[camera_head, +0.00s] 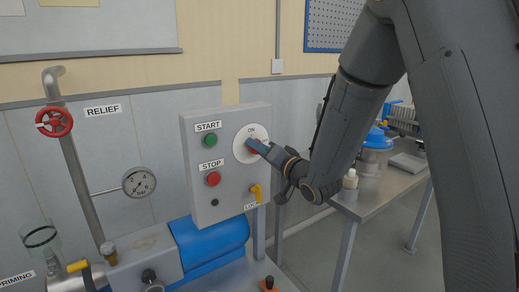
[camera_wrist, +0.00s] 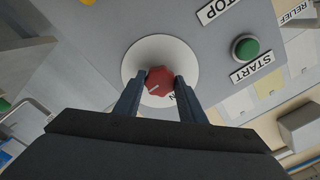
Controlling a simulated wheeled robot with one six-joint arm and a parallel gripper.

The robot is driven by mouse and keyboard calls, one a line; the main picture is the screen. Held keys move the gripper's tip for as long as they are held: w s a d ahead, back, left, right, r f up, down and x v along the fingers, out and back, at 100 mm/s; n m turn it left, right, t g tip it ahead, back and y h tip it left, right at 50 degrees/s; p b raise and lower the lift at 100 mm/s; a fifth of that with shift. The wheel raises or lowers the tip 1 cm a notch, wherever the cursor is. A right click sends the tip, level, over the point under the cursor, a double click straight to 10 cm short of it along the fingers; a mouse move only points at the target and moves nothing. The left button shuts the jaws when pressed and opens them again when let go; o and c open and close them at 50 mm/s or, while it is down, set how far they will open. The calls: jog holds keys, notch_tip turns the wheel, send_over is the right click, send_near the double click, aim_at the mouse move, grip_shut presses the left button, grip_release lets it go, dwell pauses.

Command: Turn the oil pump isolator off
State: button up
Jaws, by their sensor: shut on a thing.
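The oil pump isolator is a red knob (camera_wrist: 158,80) on a round white plate (camera_wrist: 133,66) at the upper right of the grey control box (camera_head: 191,163). "ON" is printed at the top of the plate in the head view. My gripper (camera_head: 255,146) reaches in from the right and is shut on the red knob, one finger on each side in the wrist view. A pale line on the knob points toward the lower left there. The fingers hide most of the knob in the head view, and part of the ON label is covered in the wrist view.
The box also has a green START button (camera_head: 210,140), a red STOP button (camera_head: 213,179) and a yellow lock tab (camera_head: 256,193). A red valve wheel (camera_head: 54,122) and a gauge (camera_head: 139,182) are at left. A blue motor (camera_head: 208,243) lies below. A metal table (camera_head: 383,198) stands right.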

jog(key=shift+w+r, duration=0.1)
jog(key=shift+r, duration=0.1)
jog(key=o, duration=0.9)
jog(key=shift+d, duration=0.1)
jog(key=shift+o, duration=0.7)
jog(key=shift+f, duration=0.15)
jog(key=b+v, duration=0.2)
jog(key=v, duration=0.5)
jog(key=shift+s+d, duration=0.15)
jog(key=shift+s, duration=0.2)
